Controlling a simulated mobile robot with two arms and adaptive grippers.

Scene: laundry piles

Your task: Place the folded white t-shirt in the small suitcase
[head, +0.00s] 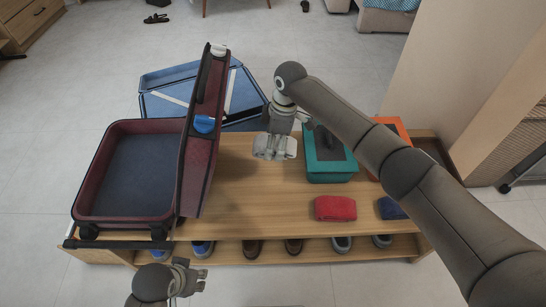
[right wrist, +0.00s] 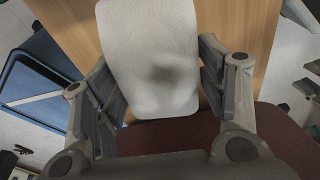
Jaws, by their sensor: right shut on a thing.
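The folded white t-shirt (right wrist: 150,55) is between the two fingers of my right gripper (right wrist: 160,88) in the right wrist view. In the head view my right gripper (head: 275,147) is over the wooden bench, right of the suitcase lid, shut on the white t-shirt, which is hard to tell apart from the fingers there. The small dark red suitcase (head: 82,183) lies open at the bench's left end, its blue-grey inside empty. Its lid (head: 196,170) stands up on its right side, between the opening and my right gripper. My left gripper (head: 190,278) is low in front of the bench, apart from everything.
A teal box (head: 331,177) and an orange box (head: 393,124) stand right of my right gripper. A folded red cloth (head: 335,208) and a blue cloth (head: 391,209) lie near the bench's front. Shoes fill the lower shelf. A larger blue suitcase (head: 160,77) lies open behind.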

